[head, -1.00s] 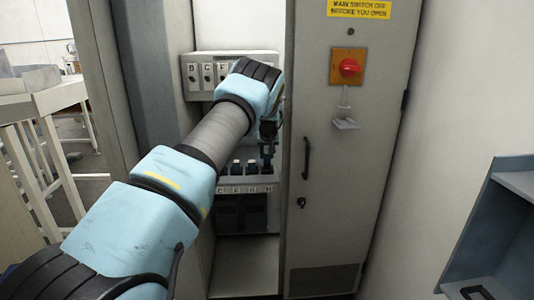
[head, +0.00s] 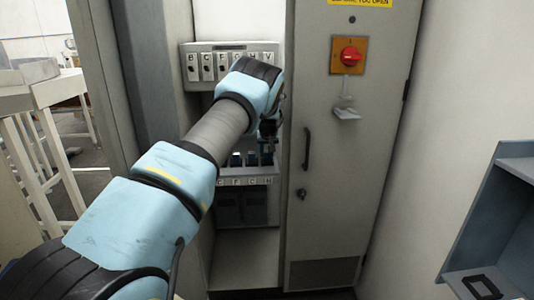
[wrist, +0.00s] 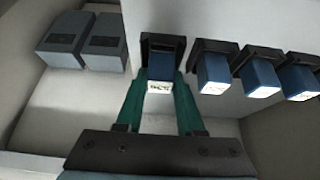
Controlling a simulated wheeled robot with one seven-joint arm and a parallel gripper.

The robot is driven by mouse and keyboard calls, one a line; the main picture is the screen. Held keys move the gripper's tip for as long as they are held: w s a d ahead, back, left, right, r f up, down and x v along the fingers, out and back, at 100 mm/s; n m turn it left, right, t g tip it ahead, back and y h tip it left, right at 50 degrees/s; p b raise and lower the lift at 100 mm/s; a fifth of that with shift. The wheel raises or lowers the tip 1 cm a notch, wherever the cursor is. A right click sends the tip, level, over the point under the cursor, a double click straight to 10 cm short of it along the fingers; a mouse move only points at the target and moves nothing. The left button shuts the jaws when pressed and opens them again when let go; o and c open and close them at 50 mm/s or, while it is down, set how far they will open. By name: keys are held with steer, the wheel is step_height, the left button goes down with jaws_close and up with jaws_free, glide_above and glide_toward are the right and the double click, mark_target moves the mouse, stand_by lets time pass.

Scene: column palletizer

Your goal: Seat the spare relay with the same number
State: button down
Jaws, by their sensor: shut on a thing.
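In the wrist view my gripper (wrist: 161,88) has its two green fingers on either side of a blue relay (wrist: 160,68) with a pale printed label. The relay's far end meets a black socket (wrist: 177,40); I cannot tell how deep it sits. The print is too small to read. More blue relays (wrist: 212,74) stand in black sockets in a row to the right. In the head view my gripper (head: 268,130) is at the right end of the lower relay row (head: 237,160), partly hidden by my wrist.
Two grey blocks (wrist: 104,42) lie at the left in the wrist view. An upper lettered row (head: 207,67) stands above the relays. The cabinet door (head: 340,180) with a red switch (head: 350,56) borders the opening on the right. A blue-grey shelf (head: 485,215) stands farther right.

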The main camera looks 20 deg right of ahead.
steer(key=shift+f, duration=0.15)
stand_by(0.3)
steer(key=shift+c, duration=2.2)
jaws_free()
